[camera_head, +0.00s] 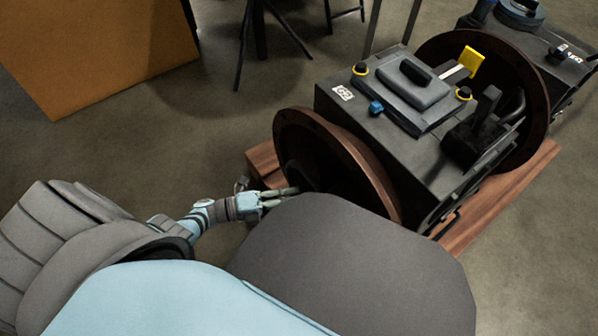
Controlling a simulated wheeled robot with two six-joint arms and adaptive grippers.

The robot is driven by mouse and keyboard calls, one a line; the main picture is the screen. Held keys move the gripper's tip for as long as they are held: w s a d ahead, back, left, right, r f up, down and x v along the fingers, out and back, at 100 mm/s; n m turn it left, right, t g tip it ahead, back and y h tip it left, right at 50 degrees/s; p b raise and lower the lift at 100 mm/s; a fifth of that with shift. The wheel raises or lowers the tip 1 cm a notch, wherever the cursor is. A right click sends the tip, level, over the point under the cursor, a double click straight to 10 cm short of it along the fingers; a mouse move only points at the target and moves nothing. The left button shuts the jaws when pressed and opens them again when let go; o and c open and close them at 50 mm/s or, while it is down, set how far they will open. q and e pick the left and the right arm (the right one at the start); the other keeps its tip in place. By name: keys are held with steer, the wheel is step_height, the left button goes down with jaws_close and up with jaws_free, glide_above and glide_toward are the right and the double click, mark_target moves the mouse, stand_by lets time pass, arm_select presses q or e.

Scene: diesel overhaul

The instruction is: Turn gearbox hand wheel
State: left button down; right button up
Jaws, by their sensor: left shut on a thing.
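The gearbox (400,100) is a dark box with a grey top cover, between two large rust-brown round discs. My left gripper (291,191) comes in from the left, at the lower left of the near brown disc (345,152). Its fingers are shut at the dark hollow on the disc's near face. The hand wheel does not stand out clearly there; my own arm and body cover the lower part of that face. What the fingertips hold is too small and dark to make out. My right gripper is not in view.
The gearbox rests on a wooden base (513,188). A yellow tab (473,61) and a blue knob (375,108) show on the machine. A big orange-brown panel (95,45) stands at upper left, with dark stand legs (241,45) beside it. The floor at left is clear.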

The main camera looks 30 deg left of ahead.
arm_select(q)
steer(key=shift+f, duration=0.1)
stand_by(0.4)
steer(key=c, duration=1.4)
jaws_free()
steer(key=shift+c, duration=0.2)
steer(key=v, duration=0.7)
steer(key=shift+s+a, duration=0.15)
steer(key=shift+s, duration=0.05)
